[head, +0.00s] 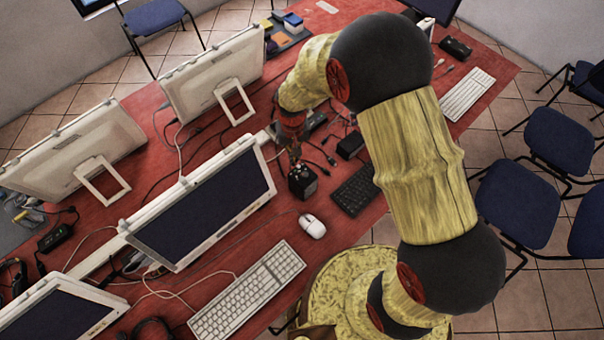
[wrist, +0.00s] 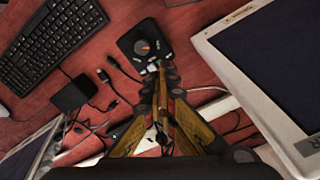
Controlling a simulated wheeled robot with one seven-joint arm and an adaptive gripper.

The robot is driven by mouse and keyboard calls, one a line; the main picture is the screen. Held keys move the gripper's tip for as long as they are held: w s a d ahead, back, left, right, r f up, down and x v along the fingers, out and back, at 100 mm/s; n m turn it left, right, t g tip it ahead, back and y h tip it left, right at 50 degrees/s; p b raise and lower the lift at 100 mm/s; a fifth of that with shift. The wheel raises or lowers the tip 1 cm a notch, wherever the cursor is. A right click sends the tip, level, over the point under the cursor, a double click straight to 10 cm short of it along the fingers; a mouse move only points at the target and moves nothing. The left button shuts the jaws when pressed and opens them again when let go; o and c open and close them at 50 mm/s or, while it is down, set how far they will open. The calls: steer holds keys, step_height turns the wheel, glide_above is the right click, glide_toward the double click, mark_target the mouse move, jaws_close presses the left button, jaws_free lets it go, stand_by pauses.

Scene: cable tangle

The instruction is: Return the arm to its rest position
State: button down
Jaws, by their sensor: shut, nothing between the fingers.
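My arm, with yellow-patterned links and dark round joints, reaches over the red table (head: 335,222) in the head view. My gripper (head: 295,160) points down at the middle of the table, beside a small black box (head: 302,182). In the wrist view, the yellow fingers of my gripper (wrist: 160,72) come together at the tips, shut with nothing held.
Several white-framed monitors (head: 205,205) stand left of my gripper. A white keyboard (head: 247,290), a mouse (head: 312,226) and a black keyboard (head: 354,191) lie nearby. Loose cables (wrist: 112,86) lie around my gripper. Blue chairs (head: 517,204) stand right of the table.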

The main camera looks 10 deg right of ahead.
steer(key=shift+n+g, duration=0.3)
steer(key=shift+g, duration=0.3)
steer(key=s, duration=0.2)
steer(key=s+d, duration=0.1)
steer(key=s, duration=0.1)
steer(key=shift+f, duration=0.25)
steer(key=s+d+r+t+b, duration=0.2)
steer(key=s+d+r+b, duration=0.1)
steer(key=r, duration=0.5)
steer(key=s+d+r+m+t+b, duration=0.1)
steer(key=s+d+r+b, duration=0.3)
steer(key=s+r, duration=0.4)
steer(key=s+d+r+t+b, duration=0.3)
steer(key=s+d+r+b, duration=0.1)
steer(key=r, duration=0.4)
steer(key=shift+s+d+r+t, duration=0.2)
steer(key=shift+s+d+t, duration=0.2)
steer(key=shift+s+d, duration=0.6)
steer(key=shift+s+a, duration=0.1)
steer(key=shift+s, duration=0.05)
